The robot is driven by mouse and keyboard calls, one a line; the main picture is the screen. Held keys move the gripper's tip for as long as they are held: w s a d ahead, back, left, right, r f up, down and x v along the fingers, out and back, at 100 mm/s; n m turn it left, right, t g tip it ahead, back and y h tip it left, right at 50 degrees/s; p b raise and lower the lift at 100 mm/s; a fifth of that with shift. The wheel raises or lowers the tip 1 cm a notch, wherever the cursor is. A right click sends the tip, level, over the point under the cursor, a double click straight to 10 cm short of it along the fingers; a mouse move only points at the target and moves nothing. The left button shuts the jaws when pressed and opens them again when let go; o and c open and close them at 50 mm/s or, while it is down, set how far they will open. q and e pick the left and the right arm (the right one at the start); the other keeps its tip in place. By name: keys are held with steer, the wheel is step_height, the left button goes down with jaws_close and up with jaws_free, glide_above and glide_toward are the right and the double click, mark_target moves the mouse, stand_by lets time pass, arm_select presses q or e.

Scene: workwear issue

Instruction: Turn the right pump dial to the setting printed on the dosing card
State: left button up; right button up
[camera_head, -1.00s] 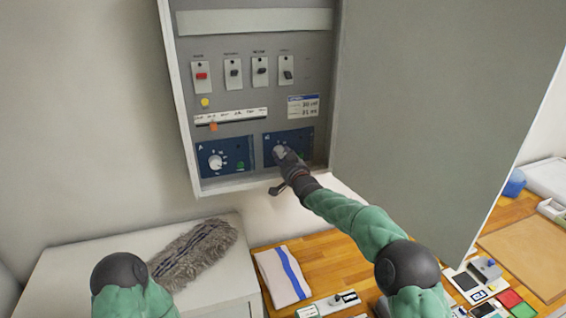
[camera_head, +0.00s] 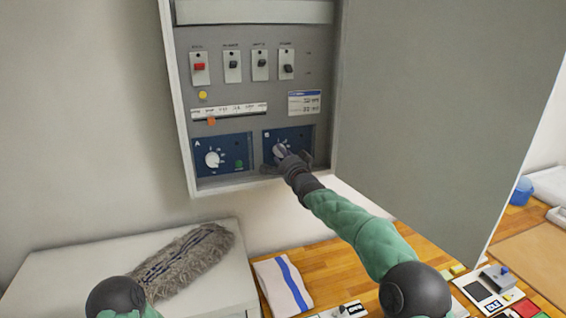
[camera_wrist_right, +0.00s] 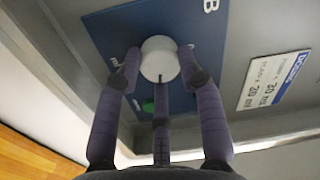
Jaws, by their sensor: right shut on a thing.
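The right pump dial is a white round knob on the blue plate marked B; it shows in the right wrist view (camera_wrist_right: 159,62). My right gripper (camera_head: 281,151) is shut on this dial, with a finger on either side and a third below. In the head view the fingers hide most of the dial, and I cannot read its setting. The dosing card (camera_head: 304,103) is on the panel above plate B; it also shows in the right wrist view (camera_wrist_right: 273,81). My left gripper is out of view.
Left of plate B is plate A with its own white dial (camera_head: 212,159). Several switches, including a red one (camera_head: 199,67), a yellow button (camera_head: 203,95) and an orange slider (camera_head: 211,121) are above. The cabinet door (camera_head: 430,110) stands open at right.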

steer(key=shift+r+m+b, duration=0.15)
steer(key=shift+m+b, duration=0.95)
steer(key=shift+m, duration=0.5)
steer(key=shift+d, duration=0.1)
steer(key=o, duration=1.1)
steer(key=shift+o, duration=0.2)
steer(key=shift+s, duration=0.1)
steer(key=v, duration=1.1)
steer(key=shift+s+f, duration=0.2)
steer(key=shift+s, duration=0.15)
steer(key=shift+d, duration=0.1)
